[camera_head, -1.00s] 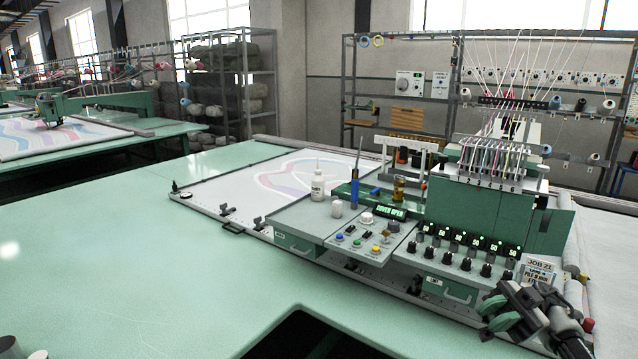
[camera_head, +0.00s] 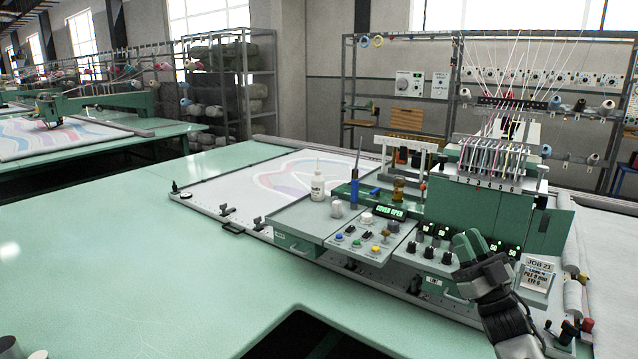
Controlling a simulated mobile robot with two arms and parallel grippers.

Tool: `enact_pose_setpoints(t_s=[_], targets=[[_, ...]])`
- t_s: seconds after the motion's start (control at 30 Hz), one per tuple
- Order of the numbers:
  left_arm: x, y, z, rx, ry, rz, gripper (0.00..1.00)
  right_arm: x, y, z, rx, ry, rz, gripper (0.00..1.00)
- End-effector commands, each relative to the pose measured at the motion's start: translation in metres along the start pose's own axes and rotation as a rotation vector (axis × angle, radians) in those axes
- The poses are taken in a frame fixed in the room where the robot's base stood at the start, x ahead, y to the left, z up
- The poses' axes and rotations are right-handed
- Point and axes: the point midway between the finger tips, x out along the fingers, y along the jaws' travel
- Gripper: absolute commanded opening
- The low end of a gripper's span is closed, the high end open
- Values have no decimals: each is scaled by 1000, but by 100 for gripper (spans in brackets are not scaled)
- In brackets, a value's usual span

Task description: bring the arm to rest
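My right gripper (camera_head: 467,244), with green finger pads and a black body, is raised in front of the green tufting machine head (camera_head: 455,204). It covers part of the row of black knobs (camera_head: 420,249) and their lit displays. The two pads show close together, and I cannot tell whether there is a gap between them. I see nothing held in it. My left gripper is not in view.
A job card (camera_head: 537,275) is right of the gripper.

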Motion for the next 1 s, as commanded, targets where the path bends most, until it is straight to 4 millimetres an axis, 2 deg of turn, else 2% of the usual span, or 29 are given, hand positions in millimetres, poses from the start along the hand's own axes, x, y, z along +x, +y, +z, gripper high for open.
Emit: enact_pose_setpoints(t_s=[0.1, 0.2, 0.43, 0.5, 0.67, 0.77, 0.87, 1.0], targets=[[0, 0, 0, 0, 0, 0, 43, -7, 29, 36, -135, -240, 166, 19], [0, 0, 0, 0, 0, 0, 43, -20, 45, 62, -223, -433, 245, 19], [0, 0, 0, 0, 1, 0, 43, -60, 64, 108, -359, -842, 298, 19], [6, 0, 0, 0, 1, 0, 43, -93, 53, 134, -337, -898, 292, 19], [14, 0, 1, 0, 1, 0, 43, -159, 29, 179, -291, -1020, 282, 19], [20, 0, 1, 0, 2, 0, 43, -211, 10, 207, -258, -1111, 274, 19], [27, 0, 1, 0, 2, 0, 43, -271, -14, 234, -221, -1213, 264, 19], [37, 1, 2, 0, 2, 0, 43, -364, -53, 263, -164, -1366, 247, 19]])
